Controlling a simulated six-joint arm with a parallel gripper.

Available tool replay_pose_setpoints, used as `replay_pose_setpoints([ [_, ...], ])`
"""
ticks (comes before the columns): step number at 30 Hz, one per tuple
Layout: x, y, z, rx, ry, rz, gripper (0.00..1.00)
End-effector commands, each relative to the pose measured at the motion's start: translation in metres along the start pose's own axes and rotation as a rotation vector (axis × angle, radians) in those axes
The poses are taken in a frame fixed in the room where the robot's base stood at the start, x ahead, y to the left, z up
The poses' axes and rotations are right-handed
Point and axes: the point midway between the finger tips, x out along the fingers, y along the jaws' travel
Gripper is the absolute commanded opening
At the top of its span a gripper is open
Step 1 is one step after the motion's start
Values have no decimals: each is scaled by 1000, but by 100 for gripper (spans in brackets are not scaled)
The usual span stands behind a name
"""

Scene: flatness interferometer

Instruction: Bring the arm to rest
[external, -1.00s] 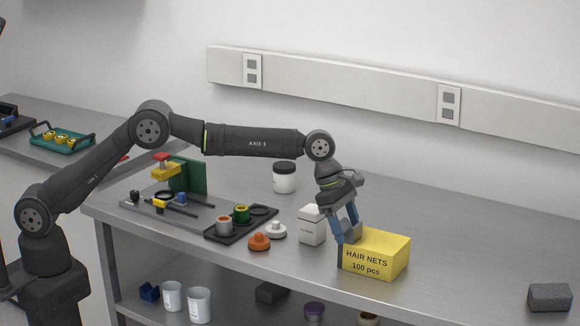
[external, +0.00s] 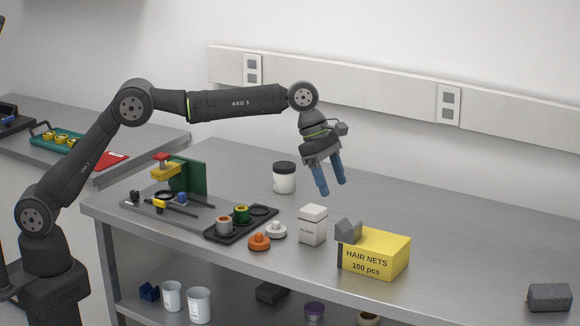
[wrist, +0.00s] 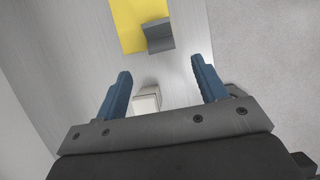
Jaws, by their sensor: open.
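My gripper (external: 332,190) is open and empty, with blue fingers pointing down. It hangs in the air above the bench, over and behind the white box-shaped bottle (external: 313,225). In the wrist view my gripper (wrist: 160,80) shows its two fingers wide apart with nothing between the tips. The yellow hair nets box (external: 376,254) stands on the bench below and to the right. A grey angular block (external: 348,231) sits at the box's left end, apart from the fingers; it also shows in the wrist view (wrist: 159,36) beside the yellow box (wrist: 130,25).
A white jar with a dark lid (external: 284,178) stands behind. An orange knob (external: 259,241) and a white knob (external: 276,230) lie by a black tray (external: 262,219). The instrument plate (external: 190,217) is at left, a dark grey block (external: 549,297) far right. The bench's back right is clear.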

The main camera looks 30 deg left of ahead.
Motion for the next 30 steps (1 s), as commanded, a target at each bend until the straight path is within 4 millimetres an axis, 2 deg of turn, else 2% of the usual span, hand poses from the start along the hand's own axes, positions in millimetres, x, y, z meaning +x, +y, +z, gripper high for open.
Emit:
replay_pose_setpoints([
  [6,2,0,0,0,0,0,65],
  [10,12,0,0,0,0,0,65],
  [14,32,0,0,0,2,-1,65],
  [27,120,0,-1,-1,2,1,65],
  [29,124,0,-1,-1,0,2,65],
  [30,113,0,4,0,-5,4,65],
])
